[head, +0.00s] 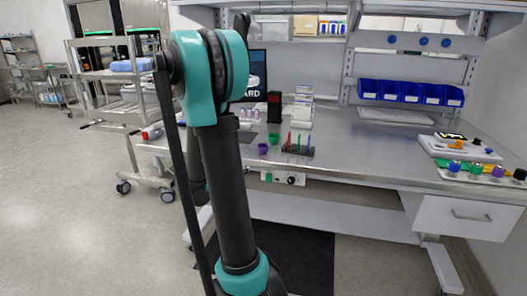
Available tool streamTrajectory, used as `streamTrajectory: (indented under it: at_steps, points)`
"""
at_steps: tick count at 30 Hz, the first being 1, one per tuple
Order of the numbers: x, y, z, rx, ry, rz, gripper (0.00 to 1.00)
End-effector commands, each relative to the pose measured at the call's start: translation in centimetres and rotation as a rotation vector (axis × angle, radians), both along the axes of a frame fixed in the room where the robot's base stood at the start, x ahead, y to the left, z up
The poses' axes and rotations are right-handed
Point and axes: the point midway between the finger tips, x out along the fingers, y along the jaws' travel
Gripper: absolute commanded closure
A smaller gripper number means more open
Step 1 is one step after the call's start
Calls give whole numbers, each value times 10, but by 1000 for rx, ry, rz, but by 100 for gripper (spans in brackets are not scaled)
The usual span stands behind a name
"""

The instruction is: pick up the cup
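A small purple cup (263,149) stands near the front edge of the workbench, just right of my arm in the head view. A small green cup (274,138) stands just behind it and to the right. The frame does not show which of the two the task means. My arm rises through the left-middle of the picture and covers part of the bench. I cannot make out my gripper in this view. Nothing is seen touching either cup.
The workbench (345,160) carries a rack of coloured sticks (298,151) right of the cups and a black box (274,107) behind them. Blue bins (410,92) hang at the back. Coloured knobs sit at the right end. A wheeled cart (117,100) stands left.

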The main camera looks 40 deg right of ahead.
Motion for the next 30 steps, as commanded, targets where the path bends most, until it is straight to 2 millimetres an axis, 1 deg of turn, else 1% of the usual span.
streamTrajectory:
  at_steps: [1, 3, 6, 9, 11, 24, 27, 30]
  points:
    - [9, -6, 6, -71, 56, 14, 32]
    - [17, -11, 13, -152, 123, 29, 32]
    - [24, -16, 20, -222, 184, 38, 32]
    - [28, -23, 21, -249, 210, 41, 32]
    - [30, -31, 21, -253, 213, 39, 32]
    - [55, -111, 7, -249, 210, 39, 32]
    - [60, -123, 5, -250, 211, 40, 32]
    - [62, -129, 4, -250, 210, 42, 32]
